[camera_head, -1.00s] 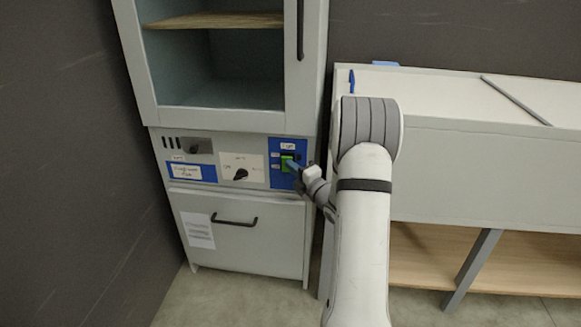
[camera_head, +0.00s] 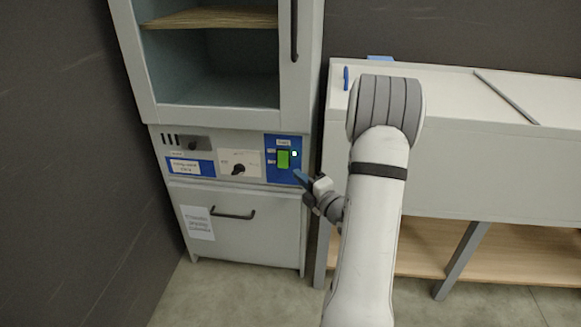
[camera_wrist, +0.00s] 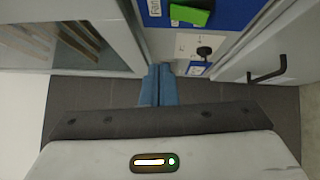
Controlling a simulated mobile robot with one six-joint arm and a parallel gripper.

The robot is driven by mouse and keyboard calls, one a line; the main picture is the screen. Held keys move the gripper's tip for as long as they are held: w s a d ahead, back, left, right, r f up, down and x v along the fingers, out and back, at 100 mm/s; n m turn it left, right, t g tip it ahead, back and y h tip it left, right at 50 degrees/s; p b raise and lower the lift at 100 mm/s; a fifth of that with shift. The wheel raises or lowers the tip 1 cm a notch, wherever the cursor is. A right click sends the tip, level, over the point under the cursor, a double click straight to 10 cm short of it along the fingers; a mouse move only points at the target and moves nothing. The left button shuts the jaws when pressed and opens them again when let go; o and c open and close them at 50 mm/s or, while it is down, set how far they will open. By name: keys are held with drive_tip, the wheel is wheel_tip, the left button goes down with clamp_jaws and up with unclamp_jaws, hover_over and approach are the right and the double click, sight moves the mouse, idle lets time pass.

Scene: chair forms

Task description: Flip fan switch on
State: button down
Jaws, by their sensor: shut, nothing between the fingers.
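The fan switch (camera_head: 283,159) is a green rocker on a blue panel at the right end of the cabinet's control strip. A small light (camera_head: 294,154) glows beside it. My gripper (camera_head: 299,175) is shut and empty, just right of and below the switch, apart from it. In the wrist view the green switch (camera_wrist: 190,15) shows at the top, tilted out from its blue panel, and my blue fingertips (camera_wrist: 159,72) are together below and left of it.
A black knob (camera_head: 238,169) on a white plate is left of the switch. Above is a glass-fronted cabinet (camera_head: 146,70) with a black handle; below is a door with a black handle (camera_head: 233,215). A white bench (camera_head: 440,110) stands right, close to my arm.

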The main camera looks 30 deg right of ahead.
drive_tip(key=shift+s+d+r, duration=0.15)
drive_tip(key=shift+s+d, duration=0.05)
drive_tip(key=shift+s, duration=0.8)
drive_tip(key=s+a+r+n+g+y+p, duration=0.2)
drive_tip(key=a+r+n+g+y+p, duration=0.65)
drive_tip(key=a+n, duration=0.7)
drive_tip(key=s+a+r+n+g+p, duration=0.4)
drive_tip(key=s+a+r+n+g, duration=0.3)
drive_tip(key=s+a+r+n, duration=0.35)
drive_tip(key=s+a+r+n+g+h+p, duration=0.1)
drive_tip(key=s+r+n+g+h+p, duration=0.35)
drive_tip(key=n, duration=0.85)
drive_tip(key=s+d+r+n+t+h+p, duration=0.3)
drive_tip(key=s+d+r+n+h+p, duration=0.2)
drive_tip(key=n, duration=0.7)
drive_tip(key=shift+d+r+t+h+p, duration=0.2)
drive_tip(key=shift+r+t+h+p, duration=0.2)
drive_tip(key=shift+r+h+p, duration=0.6)
